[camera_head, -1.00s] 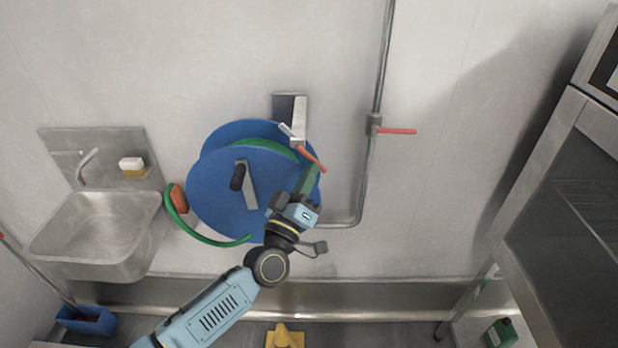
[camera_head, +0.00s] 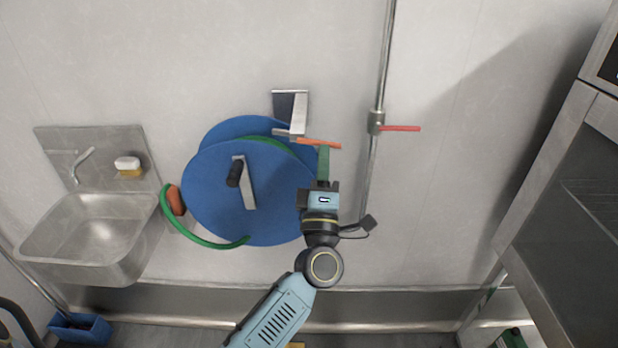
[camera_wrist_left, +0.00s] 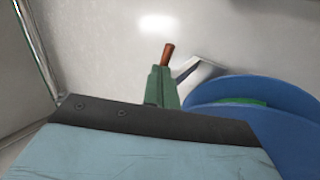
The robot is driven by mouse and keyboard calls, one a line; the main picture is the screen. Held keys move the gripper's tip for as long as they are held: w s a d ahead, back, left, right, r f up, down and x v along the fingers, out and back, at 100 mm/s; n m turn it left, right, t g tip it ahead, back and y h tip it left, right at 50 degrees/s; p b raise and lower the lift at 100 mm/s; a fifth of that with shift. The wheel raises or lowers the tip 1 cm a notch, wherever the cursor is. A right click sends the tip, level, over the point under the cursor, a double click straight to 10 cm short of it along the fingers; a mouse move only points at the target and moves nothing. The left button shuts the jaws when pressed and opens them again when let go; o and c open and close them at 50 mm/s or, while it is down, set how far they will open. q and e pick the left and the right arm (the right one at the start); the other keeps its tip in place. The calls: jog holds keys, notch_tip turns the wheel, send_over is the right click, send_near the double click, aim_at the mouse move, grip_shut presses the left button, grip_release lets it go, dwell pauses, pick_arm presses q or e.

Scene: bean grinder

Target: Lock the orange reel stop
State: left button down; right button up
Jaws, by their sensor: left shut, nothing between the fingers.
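The orange reel stop (camera_head: 318,144) is a short lever on a grey metal bracket (camera_head: 292,108) at the top right of the blue hose reel (camera_head: 215,195). It points right and lies almost level. My left gripper (camera_head: 323,149) is shut and empty, its green fingers pointing up with the tips at the underside of the lever near its free end. Whether they touch cannot be told. In the left wrist view the lever's orange end (camera_wrist_left: 168,52) shows just beyond the fingers (camera_wrist_left: 162,84). My right gripper is not in view.
A vertical pipe (camera_head: 371,185) with a red valve handle (camera_head: 402,128) stands just right of the gripper. The wall between pipe and rack is clear.

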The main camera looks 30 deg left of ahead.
pick_arm(q)
jog(key=b+v, duration=0.3)
jog(key=v, duration=1.1)
jog(key=shift+a, duration=0.2)
jog(key=shift+s, duration=0.1)
